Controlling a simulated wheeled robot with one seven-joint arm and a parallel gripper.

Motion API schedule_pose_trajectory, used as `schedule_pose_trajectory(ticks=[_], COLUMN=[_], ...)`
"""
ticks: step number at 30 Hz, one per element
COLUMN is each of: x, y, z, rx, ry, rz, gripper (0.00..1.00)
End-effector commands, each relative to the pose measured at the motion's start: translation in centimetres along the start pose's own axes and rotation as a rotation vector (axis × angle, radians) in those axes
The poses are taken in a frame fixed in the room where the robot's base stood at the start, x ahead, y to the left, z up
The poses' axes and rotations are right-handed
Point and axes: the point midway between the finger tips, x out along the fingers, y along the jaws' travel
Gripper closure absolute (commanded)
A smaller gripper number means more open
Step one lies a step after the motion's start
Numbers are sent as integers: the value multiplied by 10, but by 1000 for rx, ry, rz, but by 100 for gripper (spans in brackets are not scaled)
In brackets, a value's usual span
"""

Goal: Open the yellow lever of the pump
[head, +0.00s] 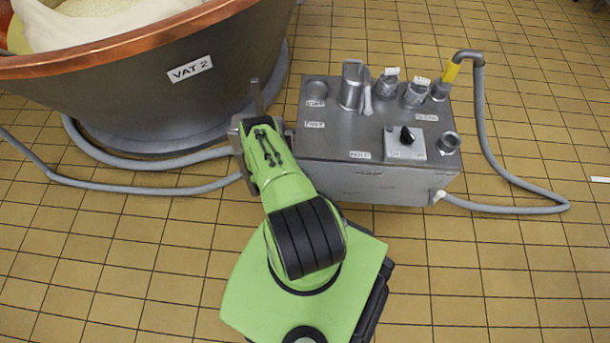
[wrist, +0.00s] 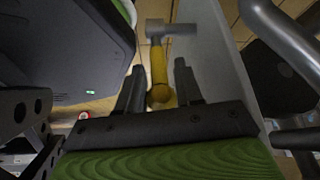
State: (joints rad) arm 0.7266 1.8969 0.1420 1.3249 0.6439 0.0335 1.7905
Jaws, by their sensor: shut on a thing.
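The pump (head: 345,185) is a grey metal box on the tiled floor, right of the vat. Its yellow lever (wrist: 158,66) shows in the wrist view, with a grey metal fitting at its far end and its rounded near end between my fingers. My gripper (wrist: 158,88) is shut on the lever, one dark finger on each side. In the head view my gripper (head: 256,112) is at the pump's left side, and the lever is hidden there behind my arm.
A copper-rimmed vat (head: 190,100) labelled VAT 2 stands at the left. A grey hose (head: 130,190) runs along the floor towards the pump's left side. Another hose (head: 482,130), with a yellow section, loops at the right. Cups and a dial sit on the pump's top.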

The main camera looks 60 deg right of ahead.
Motion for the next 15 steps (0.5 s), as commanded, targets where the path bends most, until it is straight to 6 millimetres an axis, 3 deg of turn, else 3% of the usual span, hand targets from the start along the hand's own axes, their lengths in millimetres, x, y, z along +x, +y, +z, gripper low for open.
schedule_pose_trajectory(ticks=[4, 5, 6, 15], x=[-1, -1, -1, -3], y=[-1, -1, -1, 0], z=[2, 2, 2, 1], rx=[-1, -1, -1, -1], ry=[-5, -6, -6, -5], rz=[-3, -3, -3, -2], gripper=[100, 63, 57, 57])
